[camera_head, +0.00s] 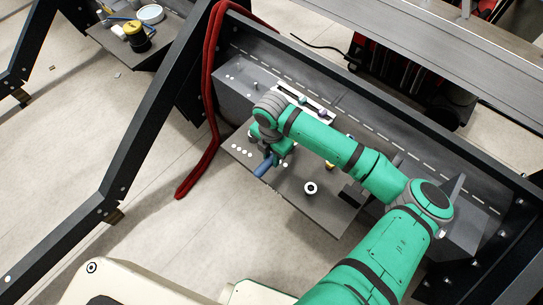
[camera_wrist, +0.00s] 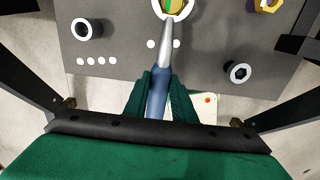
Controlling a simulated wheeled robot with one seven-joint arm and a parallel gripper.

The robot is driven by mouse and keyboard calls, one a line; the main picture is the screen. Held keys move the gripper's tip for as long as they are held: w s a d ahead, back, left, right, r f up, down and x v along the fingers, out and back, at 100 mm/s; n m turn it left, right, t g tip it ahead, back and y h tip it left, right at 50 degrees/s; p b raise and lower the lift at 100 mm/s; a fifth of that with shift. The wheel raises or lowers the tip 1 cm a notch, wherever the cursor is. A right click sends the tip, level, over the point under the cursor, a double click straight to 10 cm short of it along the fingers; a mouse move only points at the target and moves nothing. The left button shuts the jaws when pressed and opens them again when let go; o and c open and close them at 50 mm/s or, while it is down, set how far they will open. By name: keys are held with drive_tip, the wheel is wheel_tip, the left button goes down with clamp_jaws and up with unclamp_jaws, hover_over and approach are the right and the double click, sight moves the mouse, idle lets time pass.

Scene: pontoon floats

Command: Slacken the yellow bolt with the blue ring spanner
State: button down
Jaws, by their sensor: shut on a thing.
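My gripper (camera_wrist: 160,98) is shut on the blue handle of the ring spanner (camera_wrist: 157,103). In the head view, my gripper (camera_head: 274,155) is low over a dark plate, with the blue handle (camera_head: 265,167) showing below it. The spanner's silver shank runs up to its ring at the top edge of the wrist view. Inside the ring a green and yellow part (camera_wrist: 172,5) shows; the frame cuts it off, and I cannot tell whether the ring sits down on it. A yellow hexagonal piece (camera_wrist: 268,5) with a purple middle is apart at the upper right.
The dark plate (camera_wrist: 120,60) bears black-and-white round fittings, one left (camera_wrist: 82,30) and one right (camera_wrist: 238,72). A dark block (camera_head: 352,194) stands on the plate's right part. A red hose (camera_head: 212,90) hangs left. Dark beams frame the area.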

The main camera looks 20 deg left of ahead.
drive_tip(key=shift+f, duration=1.05)
idle(0.6)
drive_tip(key=shift+s+d+n, duration=0.1)
drive_tip(key=shift+d+n, duration=0.15)
drive_tip(key=shift+n, duration=0.05)
drive_tip(key=shift+d, duration=0.25)
drive_tip(key=shift+d+n, duration=0.15)
drive_tip(key=shift+n, duration=0.25)
drive_tip(key=shift+s+d+n, duration=0.15)
drive_tip(key=shift+d+n, duration=0.15)
drive_tip(key=shift+d, duration=0.15)
idle(0.5)
drive_tip(key=shift+s+d+n, duration=0.15)
drive_tip(key=shift+d+n, duration=0.15)
drive_tip(key=shift+n, duration=0.3)
drive_tip(key=shift+d, duration=0.25)
